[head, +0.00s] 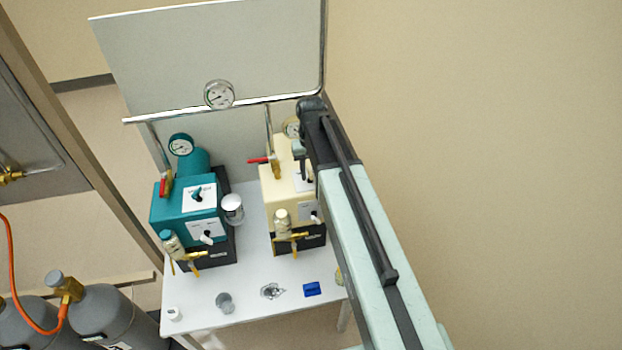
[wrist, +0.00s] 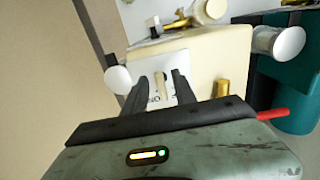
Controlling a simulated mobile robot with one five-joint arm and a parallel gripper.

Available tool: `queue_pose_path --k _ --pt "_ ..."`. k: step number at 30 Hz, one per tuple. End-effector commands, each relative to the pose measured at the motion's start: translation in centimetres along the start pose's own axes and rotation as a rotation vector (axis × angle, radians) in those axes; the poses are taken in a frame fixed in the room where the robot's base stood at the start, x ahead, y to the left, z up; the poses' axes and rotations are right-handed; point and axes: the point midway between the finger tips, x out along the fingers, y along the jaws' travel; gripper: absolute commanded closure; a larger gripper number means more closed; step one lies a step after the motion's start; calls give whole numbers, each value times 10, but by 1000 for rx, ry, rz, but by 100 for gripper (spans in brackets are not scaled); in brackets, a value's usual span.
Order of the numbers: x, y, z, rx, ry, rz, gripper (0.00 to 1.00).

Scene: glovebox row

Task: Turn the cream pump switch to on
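The cream pump (head: 275,187) stands on the right of the white table, and its cream housing (wrist: 205,62) fills the middle of the wrist view. A white label plate (wrist: 172,68) on it carries the letters "ON" and a small pale switch lever (wrist: 159,86). My gripper (wrist: 160,77) is open, with its dark fingers on either side of the lever and gaps visible at both sides. Whether either finger touches the lever or plate cannot be told. In the head view my gripper (head: 304,165) is over the pump's right side, and my arm hides part of the pump.
A blue block (head: 312,289) and small vessels lie along the table's front (head: 250,310). A panel (head: 210,55) stands behind.

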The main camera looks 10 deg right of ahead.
Motion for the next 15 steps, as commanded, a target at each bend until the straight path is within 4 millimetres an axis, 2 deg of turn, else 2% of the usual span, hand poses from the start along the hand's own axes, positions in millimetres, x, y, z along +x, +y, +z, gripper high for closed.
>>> queue_pose_path --k 5,6,9,15 --pt "-1 0 0 0 0 0 67" --pt "-1 0 0 0 0 0 73" --pt "-1 0 0 0 0 0 100" --pt "-1 0 0 2 0 0 100"
